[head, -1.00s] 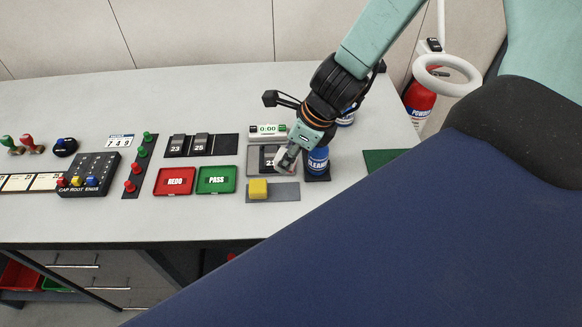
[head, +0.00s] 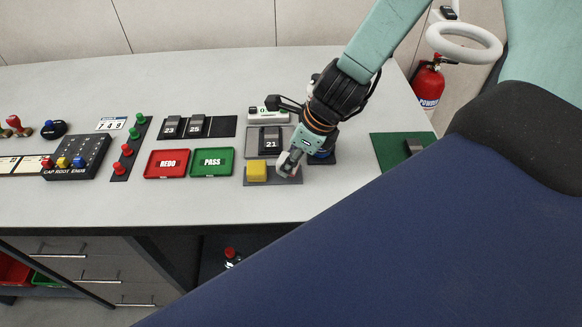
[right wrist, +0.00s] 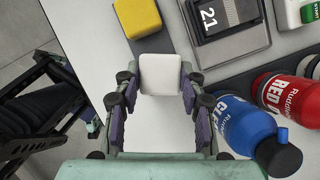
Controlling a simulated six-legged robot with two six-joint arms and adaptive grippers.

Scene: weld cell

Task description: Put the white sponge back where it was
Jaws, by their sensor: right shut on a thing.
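My right gripper (head: 287,168) is shut on the white sponge (right wrist: 160,74), a small pale block between its fingertips in the right wrist view. The gripper is over the right part of a dark grey mat (head: 272,181). The yellow sponge (head: 257,171) sits on the left part of that mat, close beside the gripper. It also shows at the top of the right wrist view (right wrist: 138,17). I cannot tell whether the white sponge touches the mat. My left gripper is not in view.
A blue bottle (right wrist: 240,122) and a red bottle (right wrist: 290,98) stand right beside the gripper. A grey plate with a tile marked 21 (head: 271,142) is just behind. Green PASS (head: 212,162) and red REDO (head: 166,163) trays lie left. The table's front edge is near.

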